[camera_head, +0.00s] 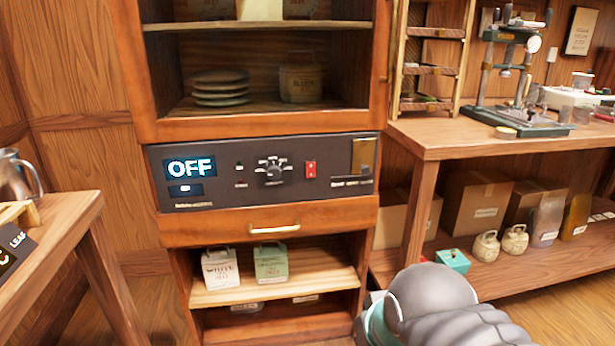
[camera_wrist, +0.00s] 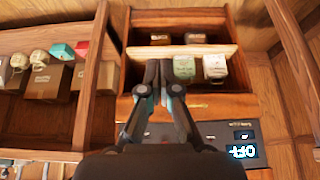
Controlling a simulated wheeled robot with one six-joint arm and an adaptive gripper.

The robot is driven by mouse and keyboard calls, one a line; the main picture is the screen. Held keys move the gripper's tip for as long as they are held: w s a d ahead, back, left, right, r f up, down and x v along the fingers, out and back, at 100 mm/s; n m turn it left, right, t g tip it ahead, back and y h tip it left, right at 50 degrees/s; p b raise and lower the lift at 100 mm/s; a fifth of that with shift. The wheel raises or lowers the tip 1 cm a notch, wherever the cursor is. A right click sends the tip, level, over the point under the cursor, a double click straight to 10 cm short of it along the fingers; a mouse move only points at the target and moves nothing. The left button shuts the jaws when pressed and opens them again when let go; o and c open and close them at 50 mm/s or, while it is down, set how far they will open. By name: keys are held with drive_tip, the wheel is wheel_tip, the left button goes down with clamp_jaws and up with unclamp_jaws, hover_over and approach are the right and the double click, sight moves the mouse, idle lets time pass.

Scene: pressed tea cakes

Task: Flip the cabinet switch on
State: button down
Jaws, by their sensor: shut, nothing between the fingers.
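The cabinet (camera_head: 250,130) has a dark control panel (camera_head: 220,195) across its middle. The panel's display (camera_head: 190,167) reads OFF, and it also shows upside down in the wrist view (camera_wrist: 243,151). Right of the display are a small toggle (camera_head: 239,167), a black knob (camera_head: 273,172) and a red switch (camera_head: 310,169). Which of these is the cabinet switch I cannot tell for sure. My gripper (camera_wrist: 158,70) is shut and empty, seen against the lower shelf, apart from the panel controls. The gripper hides part of the panel in the wrist view.
A drawer with a brass handle (camera_head: 275,228) is below the panel. A white tin (camera_head: 220,268) and a green tin (camera_head: 270,262) stand on the lower shelf. A workbench (camera_head: 440,133) is at right, a wooden table (camera_head: 60,240) at left. The space before the panel looks clear.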

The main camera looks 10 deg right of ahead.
sight(311, 170)
drive_tip(key=w+d+r+n+t+h+b, duration=0.1)
drive_tip(key=w+d+r+n+t, duration=0.3)
drive_tip(key=w, duration=0.5)
drive_tip(key=w+d+r+n+t+b, duration=0.1)
drive_tip(key=w+d+r+n+t, duration=0.2)
drive_tip(key=w+r, duration=0.4)
drive_tip(key=w+d+r+n+t+h+b, duration=0.1)
drive_tip(key=w+d+r+n+t, duration=0.25)
drive_tip(key=w, duration=0.65)
drive_tip(key=w+n+y, duration=0.5)
drive_tip(key=n+y, duration=0.2)
drive_tip(key=f+n+g+y, duration=0.1)
drive_tip(key=n+y, duration=0.1)
drive_tip(key=s+a+f+n+g+y+b, duration=0.1)
drive_tip(key=f+n+y, duration=0.1)
drive_tip(key=n, duration=0.1)
drive_tip(key=a+f+n+g+y, duration=0.1)
drive_tip(key=f+n+g+y, duration=0.1)
drive_tip(key=n+y, duration=0.1)
drive_tip(key=shift+s+f+n, duration=0.2)
drive_tip(key=shift+s+n, duration=0.05)
drive_tip(key=shift+s, duration=0.05)
